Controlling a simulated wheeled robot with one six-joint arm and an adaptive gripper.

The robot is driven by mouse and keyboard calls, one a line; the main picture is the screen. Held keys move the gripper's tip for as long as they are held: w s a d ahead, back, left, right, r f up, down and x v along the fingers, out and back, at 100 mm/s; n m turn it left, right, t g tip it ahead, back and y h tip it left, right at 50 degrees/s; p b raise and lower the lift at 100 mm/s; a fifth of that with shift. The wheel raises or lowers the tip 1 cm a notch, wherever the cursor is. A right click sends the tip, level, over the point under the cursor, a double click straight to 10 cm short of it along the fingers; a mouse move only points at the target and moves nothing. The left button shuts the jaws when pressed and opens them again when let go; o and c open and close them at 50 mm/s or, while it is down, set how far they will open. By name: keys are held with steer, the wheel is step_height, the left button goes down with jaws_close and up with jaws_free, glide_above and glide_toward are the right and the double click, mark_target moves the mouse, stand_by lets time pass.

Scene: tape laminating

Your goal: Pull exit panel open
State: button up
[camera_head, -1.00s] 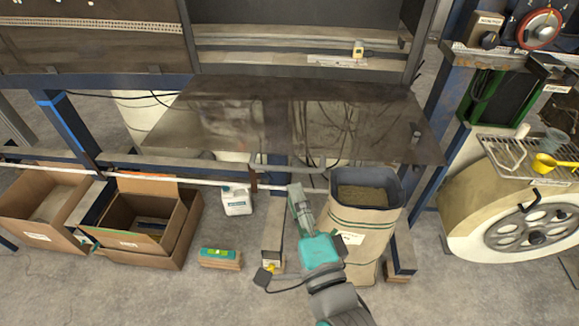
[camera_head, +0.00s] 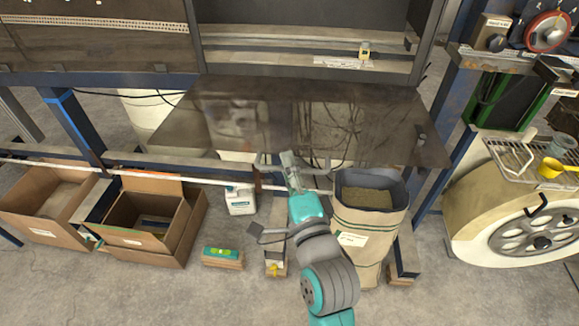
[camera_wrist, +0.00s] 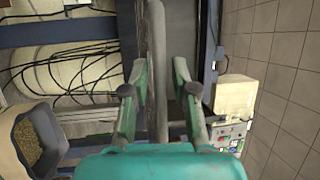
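The exit panel (camera_head: 350,120) appears to be the dark, glossy sheet jutting out below the machine opening in the head view. A grey bar handle (camera_head: 328,164) shows at its front edge, partly hidden by my gripper. My gripper (camera_head: 289,160) is at this edge, left of the handle's visible end. In the wrist view, the handle (camera_wrist: 157,40) runs lengthwise between the two fingers of my gripper (camera_wrist: 159,75). The fingers are apart, one on each side, with gaps to the bar. The panel's dark edge (camera_wrist: 179,45) shows just right of the bar.
A brown bag (camera_head: 368,225) with granular filling stands close right of my arm. A white jug (camera_head: 240,200) and open cardboard boxes (camera_head: 150,225) are to the left. A green-topped block (camera_head: 222,257) lies on the floor. A large wheel (camera_head: 525,235) stands at the right.

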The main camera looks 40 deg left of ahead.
jaws_close()
step_height(320, 180, up, 7)
steer(key=shift+w+a+f, duration=0.2)
steer(key=shift+w, duration=0.15)
steer(key=shift+o, duration=2.2)
jaws_free()
